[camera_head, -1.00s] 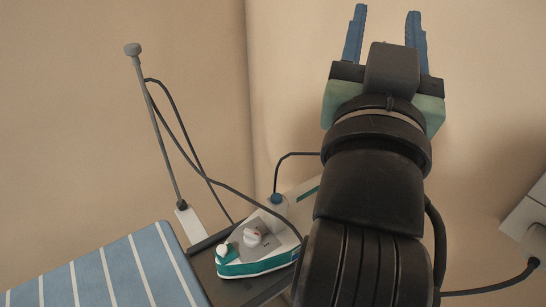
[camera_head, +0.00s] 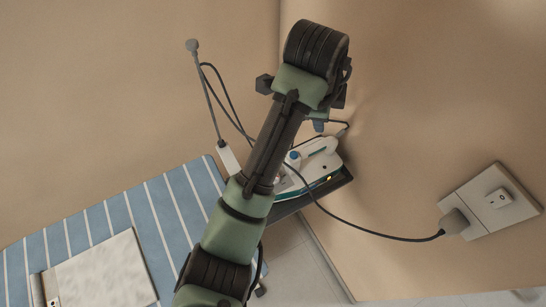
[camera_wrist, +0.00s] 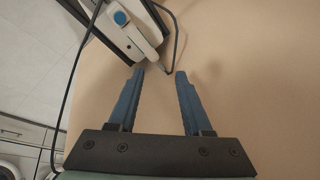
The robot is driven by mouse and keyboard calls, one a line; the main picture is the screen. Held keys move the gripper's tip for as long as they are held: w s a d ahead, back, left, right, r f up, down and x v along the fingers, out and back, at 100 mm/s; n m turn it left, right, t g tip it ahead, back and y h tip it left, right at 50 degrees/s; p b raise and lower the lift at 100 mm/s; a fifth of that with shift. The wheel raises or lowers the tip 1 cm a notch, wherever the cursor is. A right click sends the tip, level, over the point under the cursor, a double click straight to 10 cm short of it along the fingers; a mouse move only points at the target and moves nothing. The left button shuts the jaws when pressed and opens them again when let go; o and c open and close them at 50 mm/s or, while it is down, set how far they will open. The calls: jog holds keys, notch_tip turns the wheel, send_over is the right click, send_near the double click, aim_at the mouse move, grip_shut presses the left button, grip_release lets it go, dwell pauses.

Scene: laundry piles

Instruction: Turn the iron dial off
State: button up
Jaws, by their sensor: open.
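The white and teal iron (camera_head: 322,158) rests on the dark end of the ironing board. My arm crosses in front of it and hides part of its body. A round blue knob (camera_head: 293,156) shows on its upper side. In the wrist view the iron (camera_wrist: 150,52) is at the top, with the blue knob (camera_wrist: 119,18) near the upper edge.
The striped ironing board (camera_head: 178,205) carries a folded light cloth (camera_head: 100,275) at the lower left. A dark cord (camera_head: 360,228) runs to the wall socket (camera_head: 490,205). A thin grey post (camera_head: 208,95) with a cable stands behind. Walls are close behind and to the right.

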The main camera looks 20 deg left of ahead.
jog(key=s+a+f+m+g, duration=0.4)
jog(key=s+a+f+g, duration=0.1)
jog(key=s+a, duration=0.2)
notch_tip(320, 180, down, 11)
jog(key=b, duration=0.7)
jog(key=shift+s+f, duration=0.1)
jog(key=shift+f, duration=1)
grip_shut()
